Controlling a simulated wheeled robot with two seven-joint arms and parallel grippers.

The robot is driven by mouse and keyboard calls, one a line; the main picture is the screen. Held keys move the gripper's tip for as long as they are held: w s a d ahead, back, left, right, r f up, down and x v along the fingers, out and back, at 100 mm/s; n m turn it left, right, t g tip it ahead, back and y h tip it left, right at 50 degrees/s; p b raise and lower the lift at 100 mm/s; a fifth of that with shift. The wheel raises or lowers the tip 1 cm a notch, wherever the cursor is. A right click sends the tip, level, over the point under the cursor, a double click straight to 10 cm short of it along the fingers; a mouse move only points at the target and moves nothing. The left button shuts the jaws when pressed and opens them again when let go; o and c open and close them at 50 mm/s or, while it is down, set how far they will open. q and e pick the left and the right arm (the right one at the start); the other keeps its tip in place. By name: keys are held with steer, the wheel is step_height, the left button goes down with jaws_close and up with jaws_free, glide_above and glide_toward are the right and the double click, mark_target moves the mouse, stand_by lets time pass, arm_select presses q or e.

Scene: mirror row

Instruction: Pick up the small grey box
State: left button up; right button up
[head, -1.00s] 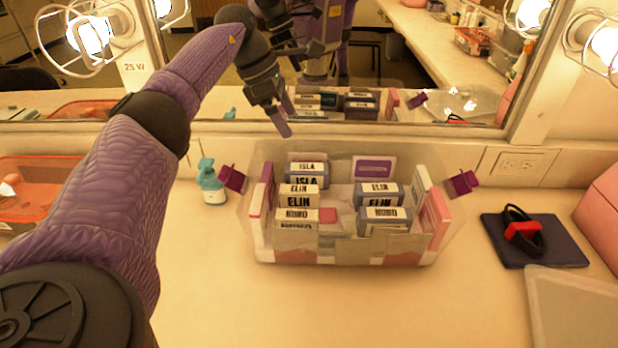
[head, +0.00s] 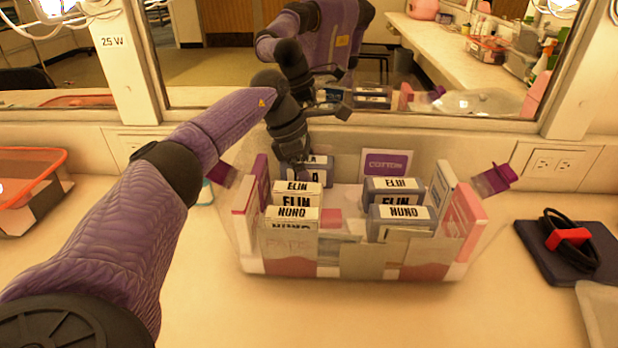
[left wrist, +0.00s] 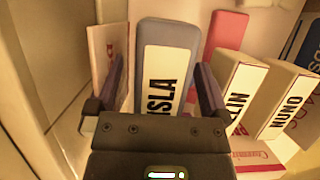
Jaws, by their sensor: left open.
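A small grey box with a white ISLA label (head: 320,172) stands upright at the back left of a clear crate (head: 462,262). My left gripper (head: 296,168) reaches down at this box and partly hides it. In the left wrist view the ISLA box (left wrist: 165,50) stands between the two fingers of my open left gripper (left wrist: 160,75), with small gaps at its sides. Two more grey boxes, ELIN (head: 393,186) and NUNO (head: 402,214), stand in the right of the crate. My right gripper is not in view.
Cream boxes ELIN (head: 297,189) and NUNO (head: 291,216) stand in front of the ISLA box. A purple-labelled COTTON box (head: 386,165) is at the back. A mirror (head: 220,60) rises behind the crate. A dark pad (head: 590,262) lies at the right.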

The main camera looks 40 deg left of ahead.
arm_select(q)
steer(key=shift+r, duration=0.15)
steer(key=shift+f, duration=0.2)
steer(key=shift+c, duration=0.3)
jaws_close()
